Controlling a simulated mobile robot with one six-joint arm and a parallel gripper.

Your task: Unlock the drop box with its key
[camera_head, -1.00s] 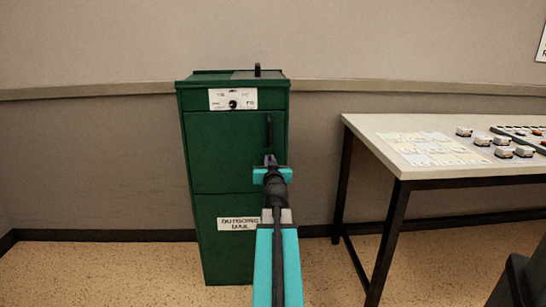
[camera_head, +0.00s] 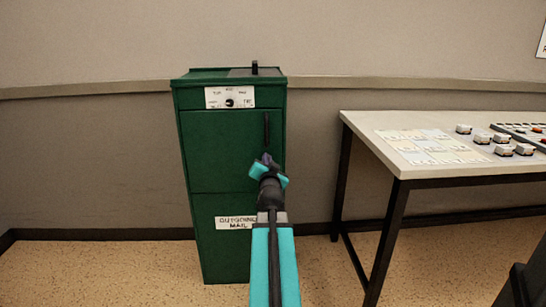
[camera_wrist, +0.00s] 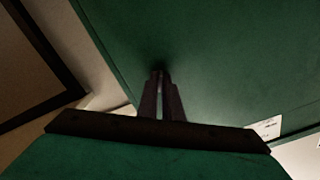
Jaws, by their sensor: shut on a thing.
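The drop box (camera_head: 222,150) is a tall green metal cabinet against the wall, its door shut. A white plate (camera_head: 216,97) with small marks and a dark round lock (camera_head: 230,103) sits near its top. A black vertical handle (camera_head: 267,130) is on the door's right side. My gripper (camera_head: 266,162) is in front of the door, by the handle's lower end, below and right of the lock, and tilted. In the wrist view its dark fingers (camera_wrist: 160,98) are closed together on a thin thing, apparently the key, mostly hidden between them. Green box surface fills the view beyond them.
An "OUTGOING MAIL" label (camera_head: 237,223) is on the box's lower part. At right stands a table (camera_head: 365,127) with dark legs, bearing papers (camera_head: 430,146) and several small blocks. Floor left of the box is clear.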

